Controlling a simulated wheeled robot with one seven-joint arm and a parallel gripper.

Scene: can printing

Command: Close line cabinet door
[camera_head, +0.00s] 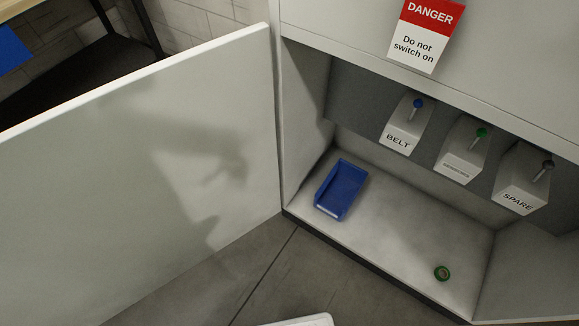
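The cabinet door (150,165) is a large pale panel standing wide open to the left of the cabinet. Its right edge meets the cabinet's left side post (279,120). The cabinet (500,50) is light grey, and its lower compartment is open to view. A dark shadow, partly shaped like an arm and gripper, falls on the door. My gripper is not in view. A white rounded piece at the bottom edge may be part of my own body. No handle shows on the visible part of the door.
Switches labelled BELT (403,130) and SPARE (525,180) flank another switch (464,150). A danger sign (425,35) hangs above. A dark shelf (90,60) stands behind the door.

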